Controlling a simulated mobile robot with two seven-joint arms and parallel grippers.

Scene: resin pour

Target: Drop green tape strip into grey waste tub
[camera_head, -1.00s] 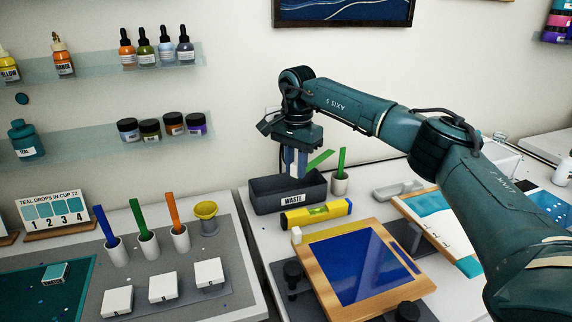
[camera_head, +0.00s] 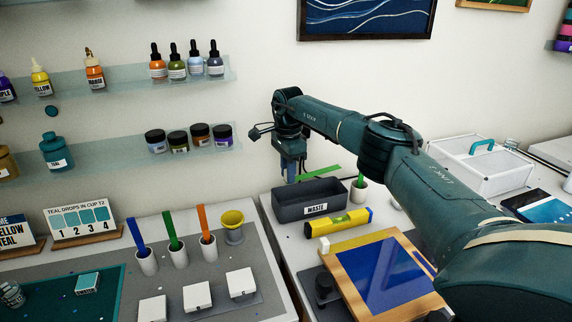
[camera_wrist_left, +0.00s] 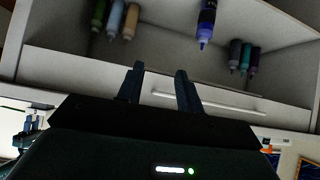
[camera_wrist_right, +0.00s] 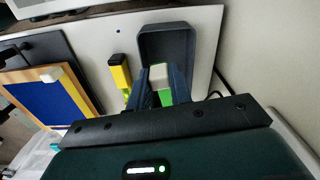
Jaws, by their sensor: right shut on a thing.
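My right gripper (camera_head: 293,175) is shut on the green tape strip (camera_head: 322,173), near the back left of the grey waste tub (camera_head: 287,211) in the head view. The strip sticks out to the right, tilted slightly up, above the tub's back rim. In the right wrist view, green shows between the fingertips (camera_wrist_right: 161,80), and the tub (camera_wrist_right: 194,48) lies just beyond them. The tub bears a WASTE label; its floor is mostly hidden in the head view. My left gripper (camera_wrist_left: 159,82) is open and empty in the left wrist view, facing a cabinet with a drawer.
A yellow level (camera_head: 340,222) lies in front of the tub. A cup with a green stick (camera_head: 358,190) stands at its right. A wood-framed blue panel (camera_head: 385,270) is nearer. The wall is close behind the tub. Stick cups (camera_head: 178,256) stand at left.

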